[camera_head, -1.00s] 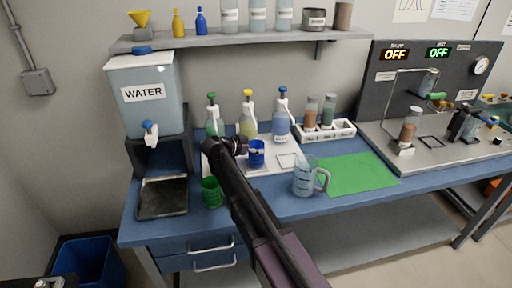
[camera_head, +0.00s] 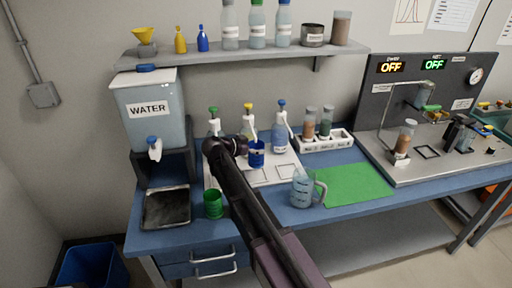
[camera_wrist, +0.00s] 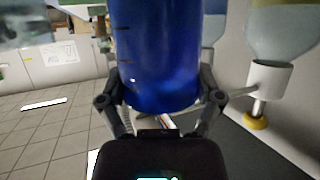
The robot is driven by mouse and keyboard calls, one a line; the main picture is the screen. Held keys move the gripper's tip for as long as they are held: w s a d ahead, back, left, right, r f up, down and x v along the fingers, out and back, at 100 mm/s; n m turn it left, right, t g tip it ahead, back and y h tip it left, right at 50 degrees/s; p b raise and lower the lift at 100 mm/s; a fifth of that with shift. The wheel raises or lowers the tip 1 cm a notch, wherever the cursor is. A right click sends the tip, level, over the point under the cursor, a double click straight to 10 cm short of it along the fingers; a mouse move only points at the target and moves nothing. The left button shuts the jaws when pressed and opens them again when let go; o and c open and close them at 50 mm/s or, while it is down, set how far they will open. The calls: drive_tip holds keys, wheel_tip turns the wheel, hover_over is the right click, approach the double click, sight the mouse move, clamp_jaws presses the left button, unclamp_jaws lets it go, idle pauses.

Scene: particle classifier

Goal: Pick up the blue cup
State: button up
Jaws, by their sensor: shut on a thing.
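The blue cup (camera_head: 256,155) is in my gripper (camera_head: 243,147), above the white tray (camera_head: 294,178) on the blue bench. In the wrist view the blue cup (camera_wrist: 160,45) fills the upper middle, upright, with dark marks on its side. The fingers of my gripper (camera_wrist: 160,100) are closed against both sides of its lower part. Its top is cut off in the wrist view. In the head view my arm covers part of the tray.
A green cup (camera_head: 213,204) stands left of my arm, and a clear measuring jug (camera_head: 303,189) right of it. Several pump bottles (camera_head: 280,132) stand behind. A water tank (camera_head: 150,108) is at the left. A green mat (camera_head: 352,185) lies clear at the right.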

drive_tip(key=s+d, duration=0.2)
drive_tip(key=s, duration=0.7)
drive_tip(key=s+d, duration=0.3)
drive_tip(key=s, duration=0.6)
drive_tip(key=shift+s+d, duration=0.15)
drive_tip(key=shift+s, duration=0.05)
